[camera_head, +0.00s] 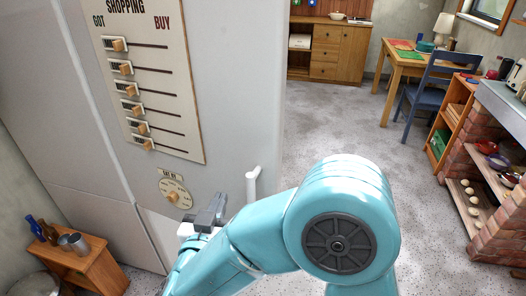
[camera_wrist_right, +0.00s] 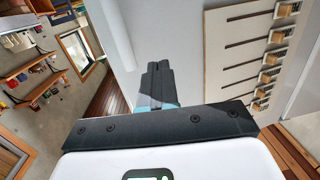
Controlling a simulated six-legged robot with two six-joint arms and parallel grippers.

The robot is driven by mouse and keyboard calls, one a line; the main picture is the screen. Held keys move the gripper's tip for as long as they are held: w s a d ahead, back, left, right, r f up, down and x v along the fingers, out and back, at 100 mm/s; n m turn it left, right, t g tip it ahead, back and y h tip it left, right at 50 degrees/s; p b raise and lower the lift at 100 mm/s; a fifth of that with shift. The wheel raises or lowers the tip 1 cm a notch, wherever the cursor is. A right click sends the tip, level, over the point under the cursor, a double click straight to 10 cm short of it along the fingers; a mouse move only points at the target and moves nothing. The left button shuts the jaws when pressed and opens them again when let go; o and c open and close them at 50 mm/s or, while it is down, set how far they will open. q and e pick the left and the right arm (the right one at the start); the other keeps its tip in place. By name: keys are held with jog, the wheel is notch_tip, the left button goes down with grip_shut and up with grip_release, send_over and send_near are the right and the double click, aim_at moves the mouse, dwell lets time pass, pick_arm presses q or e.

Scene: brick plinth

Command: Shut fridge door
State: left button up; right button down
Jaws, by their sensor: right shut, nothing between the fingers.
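The fridge door (camera_head: 235,90) is a large pale grey panel on the left in the head view. It carries a shopping board (camera_head: 150,75) with sliders, a round dial (camera_head: 174,190) and a white handle (camera_head: 252,184) near its right edge. How far the door stands open is not clear. My right gripper (camera_head: 212,212) is shut and empty, low in front of the door between dial and handle; contact cannot be told. In the right wrist view its dark fingers (camera_wrist_right: 158,85) are together before the pale door (camera_wrist_right: 190,45). My left gripper is not in view.
A small wooden stand (camera_head: 75,262) with bottles and cups is at the lower left. A brick plinth (camera_head: 500,215) with shelves stands at the right. A table (camera_head: 400,62), blue chair (camera_head: 428,90) and cabinet (camera_head: 328,55) are farther back. The speckled floor (camera_head: 330,125) between is clear.

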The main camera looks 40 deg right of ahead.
aim_at(270, 146)
jog(key=s+r+m+g+h, duration=0.3)
jog(key=s+r, duration=0.3)
jog(key=r, duration=0.1)
jog(key=p+x, duration=0.1)
jog(key=x, duration=0.3)
jog(key=p+x, duration=0.1)
jog(key=x, duration=0.9)
jog(key=shift+s+d+r+p, duration=0.1)
jog(key=shift+s+d+p, duration=0.05)
jog(key=shift+d+p, duration=0.2)
